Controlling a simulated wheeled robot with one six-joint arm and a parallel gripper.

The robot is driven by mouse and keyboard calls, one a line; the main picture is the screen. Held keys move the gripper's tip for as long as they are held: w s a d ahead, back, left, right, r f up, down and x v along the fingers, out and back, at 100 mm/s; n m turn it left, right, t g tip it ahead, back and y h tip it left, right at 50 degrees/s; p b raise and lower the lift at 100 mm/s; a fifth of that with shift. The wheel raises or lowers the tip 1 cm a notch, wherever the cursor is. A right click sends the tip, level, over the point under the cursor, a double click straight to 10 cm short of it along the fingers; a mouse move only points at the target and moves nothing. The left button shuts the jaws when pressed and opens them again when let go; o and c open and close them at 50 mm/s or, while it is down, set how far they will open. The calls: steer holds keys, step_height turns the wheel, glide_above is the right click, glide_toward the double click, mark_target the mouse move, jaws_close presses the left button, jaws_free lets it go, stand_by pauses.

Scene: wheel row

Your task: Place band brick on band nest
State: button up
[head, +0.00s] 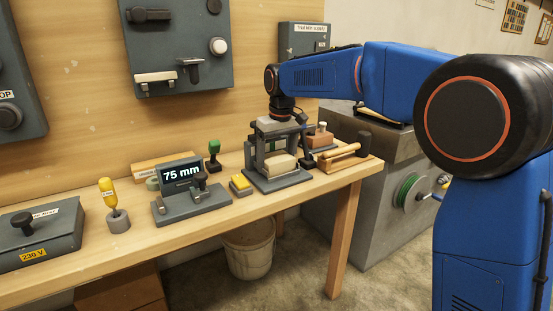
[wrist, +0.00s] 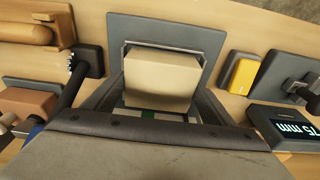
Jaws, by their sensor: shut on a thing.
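A cream block (head: 280,167), which I take as the band brick, sits low between the fingers of my gripper (head: 279,163). The wrist view shows the block (wrist: 162,68) with a finger on either side. My gripper is shut on it and points down. Around the block is a thin light metal frame on a grey base plate (head: 262,184), which I take as the band nest; its plate also shows in the wrist view (wrist: 207,42). A green and white patch (head: 272,147) shows behind the block. I cannot tell whether the block rests fully on the plate.
A yellow and grey box (head: 241,185) and the 75 mm display device (head: 181,173) stand left of the nest. A wooden holder (head: 345,160) and a reddish block (head: 320,137) stand close on its right. A green-handled stamp (head: 214,153) is behind left.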

mark_target(281, 160)
steer(key=shift+f, duration=0.15)
steer(key=o, duration=1.5)
step_height(281, 160, up, 16)
steer(key=s+d, duration=0.1)
steer(key=s, duration=0.1)
steer(key=s+d+m, duration=0.2)
steer(key=s+d, duration=0.5)
steer(key=d, duration=0.4)
steer(key=s+d+f+m+t, duration=0.1)
steer(key=s+d+f, duration=0.5)
steer(key=s+d, duration=0.4)
steer(key=s+d+f+m, duration=0.1)
steer(key=s+d+f, duration=0.2)
steer(key=s+f, duration=0.3)
steer(key=s+d+f+m+t, duration=0.1)
steer(key=s+d+f, duration=0.3)
steer(key=s+f, duration=0.3)
steer(key=s+d+f+m+t+h, duration=0.1)
steer(key=s+d+f, duration=0.2)
steer(key=s+f, duration=0.3)
steer(key=shift+s+d+f+m, duration=0.15)
steer(key=shift+s+f+m, duration=0.05)
steer(key=shift+s, duration=0.25)
steer(key=shift+s+d+f+m, duration=0.1)
steer(key=shift+s+f+m, duration=0.1)
steer(key=shift+s, duration=0.2)
